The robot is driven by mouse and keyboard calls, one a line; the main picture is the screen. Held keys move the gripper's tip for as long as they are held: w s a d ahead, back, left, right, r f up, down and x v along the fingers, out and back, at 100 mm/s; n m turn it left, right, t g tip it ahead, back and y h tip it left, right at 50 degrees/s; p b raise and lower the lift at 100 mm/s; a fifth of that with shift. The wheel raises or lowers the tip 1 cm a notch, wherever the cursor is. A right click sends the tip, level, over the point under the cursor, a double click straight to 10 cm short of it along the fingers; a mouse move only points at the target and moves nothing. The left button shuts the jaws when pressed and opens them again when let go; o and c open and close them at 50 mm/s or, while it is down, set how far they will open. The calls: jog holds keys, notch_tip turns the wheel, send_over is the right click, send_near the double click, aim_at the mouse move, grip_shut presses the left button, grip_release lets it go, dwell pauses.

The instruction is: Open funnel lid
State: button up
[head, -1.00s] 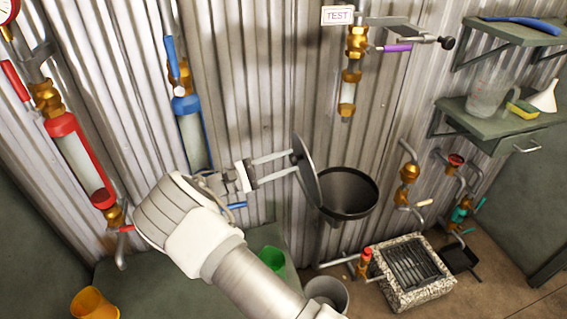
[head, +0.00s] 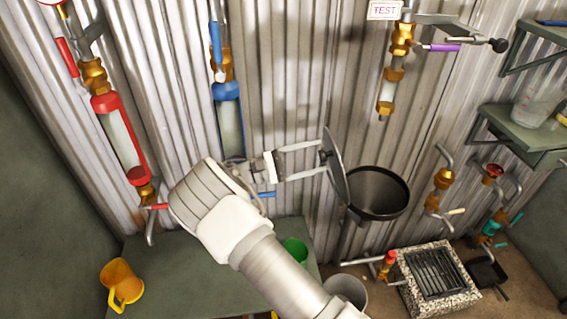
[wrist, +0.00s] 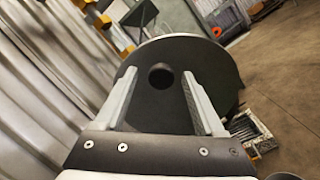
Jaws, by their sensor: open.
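The black funnel (head: 377,199) is fixed low against the corrugated wall, and its mouth is uncovered. Its round dark lid (head: 336,177) stands up on edge at the funnel's left rim. My gripper (head: 323,158) is open to the left of the lid, with its fingertips at the lid's near face. In the wrist view my gripper (wrist: 160,90) has its two fingers apart, one on each side of a round dark knob (wrist: 161,76) on the lid. I cannot tell whether the fingers touch the lid.
A TEST pipe (head: 391,75) hangs above the funnel. A stone-edged floor drain (head: 435,275) lies below right. A green cup (head: 295,250), a yellow jug (head: 121,285) and a grey bucket (head: 347,289) are low on the left and middle. Shelves (head: 530,130) stand out at right.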

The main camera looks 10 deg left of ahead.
jog(key=b+v, duration=0.2)
jog(key=v, duration=1.4)
jog(key=shift+a, duration=0.15)
jog(key=shift+s+f, duration=0.1)
jog(key=shift+s, duration=0.05)
